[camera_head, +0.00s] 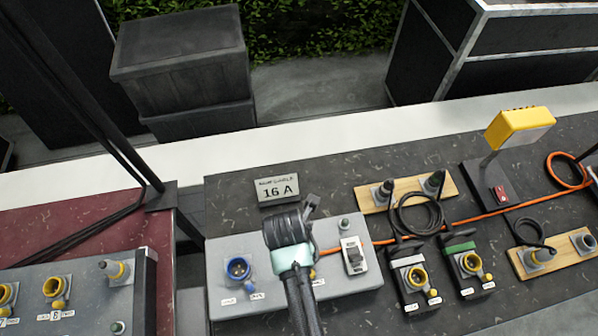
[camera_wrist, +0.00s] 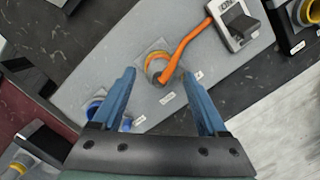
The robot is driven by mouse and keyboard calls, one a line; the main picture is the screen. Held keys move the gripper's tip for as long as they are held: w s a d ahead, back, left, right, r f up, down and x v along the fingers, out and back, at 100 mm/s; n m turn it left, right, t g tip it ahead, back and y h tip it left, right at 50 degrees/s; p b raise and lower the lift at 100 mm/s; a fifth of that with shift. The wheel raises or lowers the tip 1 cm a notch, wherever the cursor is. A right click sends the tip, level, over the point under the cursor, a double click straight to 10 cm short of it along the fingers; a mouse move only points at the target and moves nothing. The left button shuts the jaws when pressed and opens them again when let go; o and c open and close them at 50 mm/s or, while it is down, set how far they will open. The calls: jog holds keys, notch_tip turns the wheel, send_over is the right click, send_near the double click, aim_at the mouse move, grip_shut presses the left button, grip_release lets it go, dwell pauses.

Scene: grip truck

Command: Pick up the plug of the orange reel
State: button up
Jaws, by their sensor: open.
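An orange cable (camera_head: 455,221) runs from the right across the dark table to the grey socket panel (camera_head: 225,291), where my arm hides its end. In the wrist view the thick orange cable end (camera_wrist: 183,47) curves down over a round socket (camera_wrist: 155,64) on the grey panel. The plug body is hard to make out there, and I cannot tell how far it sits in the socket. My gripper (camera_wrist: 159,74) is open and empty, with its blue fingers on either side of the line to that socket. In the head view my gripper hangs over the panel.
A blue socket (camera_head: 238,268) is left of my arm. A switch box (camera_head: 354,256) stands just right. Farther right are black socket boxes (camera_head: 411,284) and a wooden board with a coiled black cable (camera_head: 419,214). A 16 A sign (camera_head: 278,190) stands behind.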

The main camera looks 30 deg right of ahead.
jog(key=shift+w+d+f, duration=0.1)
jog(key=shift+d+f, duration=0.1)
jog(key=shift+f, duration=0.95)
jog(key=shift+c, duration=0.2)
grip_shut()
